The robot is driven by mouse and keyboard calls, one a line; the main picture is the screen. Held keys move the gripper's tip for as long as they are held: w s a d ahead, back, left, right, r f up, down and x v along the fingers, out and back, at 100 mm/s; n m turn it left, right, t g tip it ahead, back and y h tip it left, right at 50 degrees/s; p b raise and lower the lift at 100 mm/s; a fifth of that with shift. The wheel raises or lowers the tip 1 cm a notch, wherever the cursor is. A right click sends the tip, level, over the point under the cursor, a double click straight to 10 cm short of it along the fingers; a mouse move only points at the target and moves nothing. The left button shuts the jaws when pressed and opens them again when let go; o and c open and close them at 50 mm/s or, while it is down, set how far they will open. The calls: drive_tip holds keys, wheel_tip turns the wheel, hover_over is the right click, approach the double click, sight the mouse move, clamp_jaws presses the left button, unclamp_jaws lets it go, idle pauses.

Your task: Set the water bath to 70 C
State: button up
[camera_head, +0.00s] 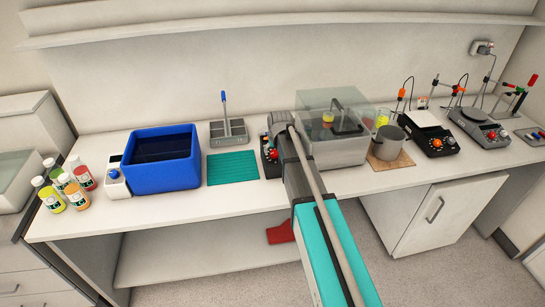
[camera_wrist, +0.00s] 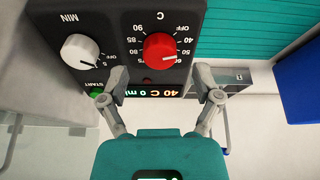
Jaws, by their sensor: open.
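The water bath (camera_head: 345,152) is a pale box with a clear cover, partly hidden by my arm in the head view. Its dark control panel (camera_head: 269,158) shows left of my arm. In the wrist view the panel (camera_wrist: 105,45) appears upside down, with a red temperature knob (camera_wrist: 160,47), a white MIN knob (camera_wrist: 80,51) and a green START button (camera_wrist: 96,89). The lit display (camera_wrist: 155,92) reads 40 C and 0 m. My gripper (camera_wrist: 160,78) is open, its fingertips apart on either side below the red knob in the picture. I cannot tell whether they touch the panel.
A teal mat (camera_head: 232,168) and a blue tub (camera_head: 162,172) lie left of the panel. Several juice bottles (camera_head: 75,195) stand at the far left. A grey pot (camera_head: 388,146) and hotplates (camera_head: 430,141) stand to the right. The bench front (camera_head: 195,207) is clear.

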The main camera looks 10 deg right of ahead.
sight(274, 153)
drive_tip(key=shift+b+x, duration=0.8)
drive_tip(key=shift+x, duration=0.4)
